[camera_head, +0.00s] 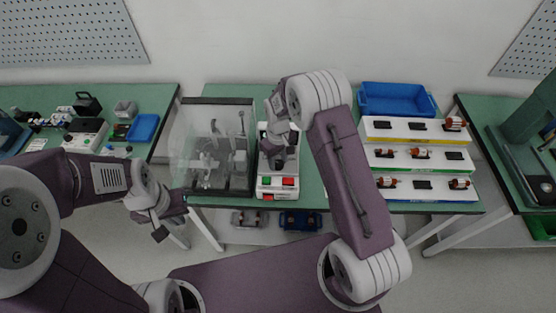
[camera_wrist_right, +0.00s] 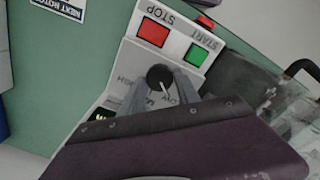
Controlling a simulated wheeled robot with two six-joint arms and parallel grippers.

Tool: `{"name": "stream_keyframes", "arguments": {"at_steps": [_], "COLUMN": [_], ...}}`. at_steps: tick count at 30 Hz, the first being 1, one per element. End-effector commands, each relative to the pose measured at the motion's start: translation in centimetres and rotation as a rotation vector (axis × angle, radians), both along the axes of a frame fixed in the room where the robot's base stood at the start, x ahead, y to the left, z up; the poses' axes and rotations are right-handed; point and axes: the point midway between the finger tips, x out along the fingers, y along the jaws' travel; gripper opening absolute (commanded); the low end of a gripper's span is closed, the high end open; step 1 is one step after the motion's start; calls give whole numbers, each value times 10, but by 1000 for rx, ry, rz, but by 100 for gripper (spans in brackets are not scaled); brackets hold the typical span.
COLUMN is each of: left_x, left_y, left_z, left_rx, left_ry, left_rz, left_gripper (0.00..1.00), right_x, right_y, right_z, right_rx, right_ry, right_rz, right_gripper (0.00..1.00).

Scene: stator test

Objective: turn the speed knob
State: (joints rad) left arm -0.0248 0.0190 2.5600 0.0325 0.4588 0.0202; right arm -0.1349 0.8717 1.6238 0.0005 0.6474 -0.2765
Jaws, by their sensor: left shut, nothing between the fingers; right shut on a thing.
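The white control box (camera_head: 262,190) stands on the middle table; it also shows in the right wrist view (camera_wrist_right: 128,72). It carries a red STOP button (camera_wrist_right: 152,32) and a green START button (camera_wrist_right: 195,56). The black round speed knob (camera_wrist_right: 159,76) has a pale pointer line and lies between my right gripper's grey fingertips (camera_wrist_right: 163,84). My right gripper (camera_head: 277,165) is shut on the knob, reaching down over the box; its arm and hand hide the knob in the head view. My left gripper (camera_head: 165,225) is shut and empty, in front of the table's left end.
A clear-walled enclosure (camera_head: 190,140) stands directly left of the box. To the right are stepped racks (camera_head: 408,194) with several motor parts and a blue bin (camera_head: 397,98) behind. Side tables with equipment stand left and right. Small items rest on a shelf below the table.

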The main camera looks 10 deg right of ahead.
Motion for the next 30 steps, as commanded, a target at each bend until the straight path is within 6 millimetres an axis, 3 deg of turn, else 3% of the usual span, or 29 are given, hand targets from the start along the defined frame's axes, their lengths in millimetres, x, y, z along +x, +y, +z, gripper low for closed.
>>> {"name": "stream_keyframes", "arguments": {"at_steps": [3, 4, 6, 17, 25, 30], "left_x": [0, 0, 0, 0, 0, 0], "left_y": [0, 0, 0, 0, 0, 0], "left_z": [1, 1, 1, -2, -11, -13], "left_rx": [0, 0, 0, 0, 0, 0], "left_ry": [0, 0, 0, 0, 0, 0], "left_rz": [0, 0, 0, 0, 0, 0], "left_gripper": [0, 0, 0, 0, 0, 0], "right_x": [2, 2, 2, 2, 2, 1], "right_y": [0, 0, 0, 0, 0, 0], "right_z": [2, 2, 2, 8, 66, 88], "right_rx": [0, 0, 0, 0, 1, 1], "right_ry": [-7, -7, -5, -5, -9, -6], "right_rz": [2, 2, 2, 0, 1, 1], "right_gripper": [0, 47, 60, 60, 60, 60]}}
